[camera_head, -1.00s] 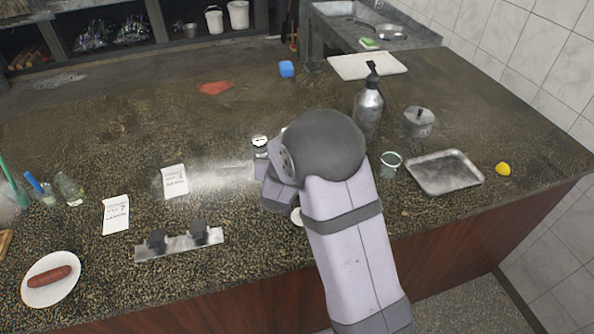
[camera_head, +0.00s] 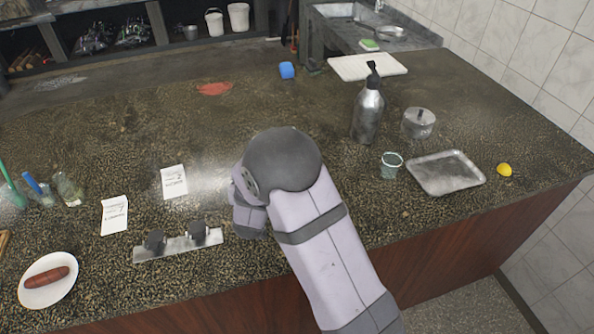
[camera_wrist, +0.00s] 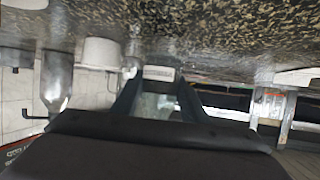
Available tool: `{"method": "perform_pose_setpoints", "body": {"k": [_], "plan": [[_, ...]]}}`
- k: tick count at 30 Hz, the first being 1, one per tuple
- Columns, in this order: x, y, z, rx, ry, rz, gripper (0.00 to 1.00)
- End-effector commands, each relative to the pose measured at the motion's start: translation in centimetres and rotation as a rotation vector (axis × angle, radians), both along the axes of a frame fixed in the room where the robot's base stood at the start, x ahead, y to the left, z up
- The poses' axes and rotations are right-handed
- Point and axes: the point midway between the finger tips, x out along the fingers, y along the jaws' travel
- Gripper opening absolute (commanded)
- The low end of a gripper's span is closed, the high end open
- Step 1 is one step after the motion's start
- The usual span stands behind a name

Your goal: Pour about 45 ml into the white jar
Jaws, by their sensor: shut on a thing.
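My gripper (camera_wrist: 157,100) shows in the wrist view, which appears upside down, with the counter at the top. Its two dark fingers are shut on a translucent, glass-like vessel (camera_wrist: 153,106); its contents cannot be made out. A pale band (camera_wrist: 158,73) shows between the fingers; I cannot tell what it belongs to. A whitish cylinder (camera_wrist: 100,52) stands on the counter left of the fingers, apart from them. It may be the white jar, but I cannot be sure. In the head view my arm hides the fingers, the held vessel and any white jar.
A steel bottle (camera_head: 368,112), a lidded pot (camera_head: 418,123), a small glass (camera_head: 391,166) and a metal tray (camera_head: 446,187) stand right of my arm. A knobbed metal strip (camera_head: 178,246), paper slips (camera_head: 174,182) and a sausage plate (camera_head: 36,292) lie left.

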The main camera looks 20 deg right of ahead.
Motion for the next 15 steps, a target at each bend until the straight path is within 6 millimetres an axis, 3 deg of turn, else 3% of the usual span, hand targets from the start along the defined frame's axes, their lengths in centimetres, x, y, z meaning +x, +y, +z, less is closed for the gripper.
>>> {"method": "perform_pose_setpoints", "body": {"k": [15], "plan": [[0.07, -0.93, 0.27, 0.234, -0.002, -0.003, 0.11]]}}
